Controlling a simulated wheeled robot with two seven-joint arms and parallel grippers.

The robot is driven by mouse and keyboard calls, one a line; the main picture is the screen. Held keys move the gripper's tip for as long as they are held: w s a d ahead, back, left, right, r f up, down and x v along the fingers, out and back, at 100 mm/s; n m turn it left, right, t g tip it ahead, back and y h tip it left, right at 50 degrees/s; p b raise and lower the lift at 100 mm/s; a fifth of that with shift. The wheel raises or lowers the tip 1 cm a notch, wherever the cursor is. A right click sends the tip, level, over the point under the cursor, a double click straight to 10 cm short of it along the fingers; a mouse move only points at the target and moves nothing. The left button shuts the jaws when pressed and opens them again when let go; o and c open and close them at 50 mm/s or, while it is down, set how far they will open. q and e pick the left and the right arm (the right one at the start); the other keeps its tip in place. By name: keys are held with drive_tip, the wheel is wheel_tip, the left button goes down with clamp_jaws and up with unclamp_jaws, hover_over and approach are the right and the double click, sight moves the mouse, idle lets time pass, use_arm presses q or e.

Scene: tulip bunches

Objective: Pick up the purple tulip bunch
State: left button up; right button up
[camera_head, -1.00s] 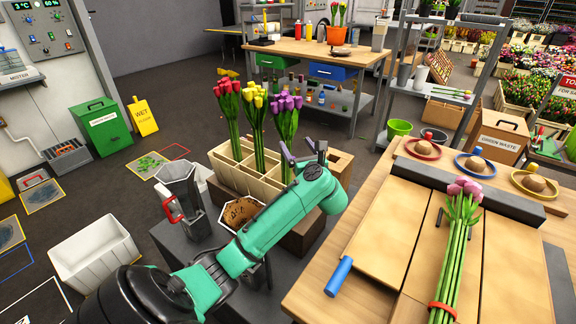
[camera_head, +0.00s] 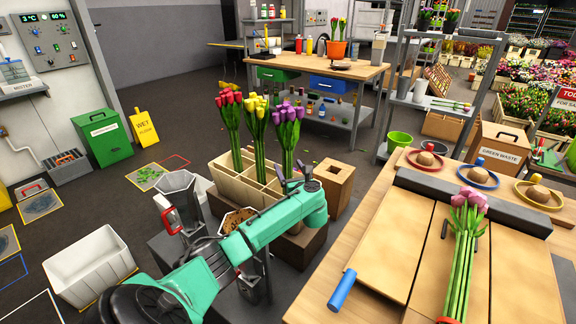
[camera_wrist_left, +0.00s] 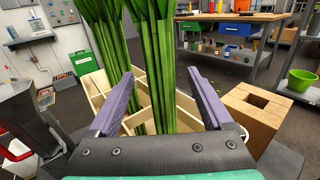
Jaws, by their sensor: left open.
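The purple tulip bunch (camera_head: 288,114) stands upright at the right of the wooden divided crate (camera_head: 236,190), beside the yellow bunch (camera_head: 256,112) and the red bunch (camera_head: 230,108). My left gripper (camera_head: 295,178) is open and empty, low in front of the purple bunch's stems. In the left wrist view, green stems (camera_wrist_left: 158,75) show between the spread fingers of the left gripper (camera_wrist_left: 163,98); contact cannot be told. The blooms are out of that view, so which bunch each stem belongs to is unclear. My right gripper is not in view.
A wooden block with a square hole (camera_head: 336,180) stands right of the crate. A white bin (camera_head: 90,265) is at left.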

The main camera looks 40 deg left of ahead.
sight(292, 112)
use_arm(q)
clamp_jaws()
drive_tip(key=shift+r, duration=0.15)
wheel_tip(292, 112, up, 20)
drive_tip(key=shift+f+p, duration=0.1)
drive_tip(key=shift+p, duration=0.35)
